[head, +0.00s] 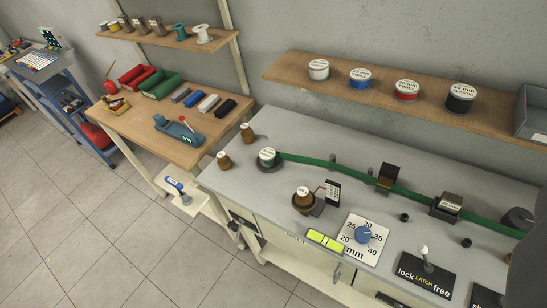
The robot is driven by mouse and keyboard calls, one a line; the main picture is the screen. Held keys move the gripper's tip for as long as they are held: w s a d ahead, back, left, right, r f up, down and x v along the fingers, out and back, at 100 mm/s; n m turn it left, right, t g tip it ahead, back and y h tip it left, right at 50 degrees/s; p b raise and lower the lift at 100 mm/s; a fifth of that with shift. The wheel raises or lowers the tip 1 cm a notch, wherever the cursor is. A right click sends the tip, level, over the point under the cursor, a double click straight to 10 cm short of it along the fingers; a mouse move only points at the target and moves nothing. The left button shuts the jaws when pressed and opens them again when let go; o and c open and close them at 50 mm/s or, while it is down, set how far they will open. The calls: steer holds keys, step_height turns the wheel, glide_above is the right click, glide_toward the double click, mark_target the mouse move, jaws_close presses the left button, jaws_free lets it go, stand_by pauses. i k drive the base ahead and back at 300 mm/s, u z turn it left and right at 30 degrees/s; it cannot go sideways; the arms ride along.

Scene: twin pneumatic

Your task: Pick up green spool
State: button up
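A spool with a green rim and a white label on top (267,156) sits on a dark round base near the left end of the grey bench top (232,180). A green band (335,165) runs from it to the right across the bench, past dark block-like fixtures (389,175), to a dark disc (518,219) at the right edge. My gripper is not in view.
Brown knobs (225,161) stand left of the spool. A brown knob on a dark base (303,197) and a dial plate (363,237) lie in front. A shelf (440,109) behind holds white, blue, red and black spools. The tiled floor (90,220) at left is open.

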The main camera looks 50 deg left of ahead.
mark_target(268, 155)
steer(key=z, duration=2.8)
steer(key=k, duration=2.2)
steer(key=u, duration=1.35)
steer(key=i, duration=0.1)
steer(key=u, duration=1.25)
